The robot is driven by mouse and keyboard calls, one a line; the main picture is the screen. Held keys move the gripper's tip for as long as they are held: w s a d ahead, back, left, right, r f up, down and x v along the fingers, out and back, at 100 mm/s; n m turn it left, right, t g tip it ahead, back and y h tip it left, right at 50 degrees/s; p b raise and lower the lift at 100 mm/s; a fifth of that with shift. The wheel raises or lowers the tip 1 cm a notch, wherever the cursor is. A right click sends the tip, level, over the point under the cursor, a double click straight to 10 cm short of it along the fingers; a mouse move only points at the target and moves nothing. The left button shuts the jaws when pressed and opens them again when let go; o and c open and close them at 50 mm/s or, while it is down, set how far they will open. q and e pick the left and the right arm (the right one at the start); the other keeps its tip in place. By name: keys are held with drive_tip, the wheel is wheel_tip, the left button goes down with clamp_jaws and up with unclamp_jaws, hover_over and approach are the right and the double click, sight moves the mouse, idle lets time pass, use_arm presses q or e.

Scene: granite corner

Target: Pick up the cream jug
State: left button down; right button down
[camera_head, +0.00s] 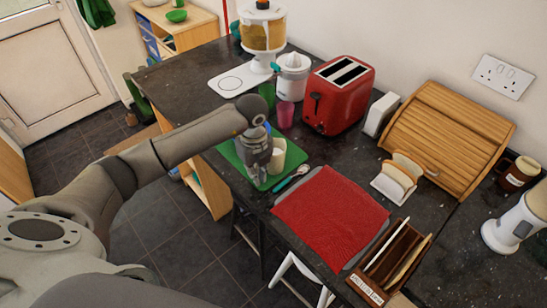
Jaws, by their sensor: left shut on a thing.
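The cream jug (279,152) is a small pale vessel above or on the green mat (295,157) near the counter's left edge. My left gripper (263,172) points down at its left side and is shut on it. The gripper hides part of the jug, and I cannot tell whether its base touches the mat. My right gripper is not in view.
A pink cup (285,114) and a green cup (267,95) stand behind the jug, near a red toaster (338,95). A teal-handled utensil (290,180) lies in front, beside a red cloth (330,215). A wooden letter rack (393,262) stands at the front edge.

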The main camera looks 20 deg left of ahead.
use_arm(q)
drive_tip(key=shift+r, duration=0.15)
drive_tip(key=shift+w+r+b, duration=0.1)
drive_tip(key=shift+r+b, duration=0.95)
drive_tip(key=shift+r, duration=0.2)
drive_tip(key=s+d+r+b, duration=0.2)
drive_tip(key=s+d+r, duration=0.4)
drive_tip(key=s+r, duration=0.4)
drive_tip(key=shift+s+d+r, duration=0.15)
drive_tip(key=shift+s+d, duration=0.1)
drive_tip(key=shift+s, duration=0.95)
drive_tip(key=shift+d, duration=0.15)
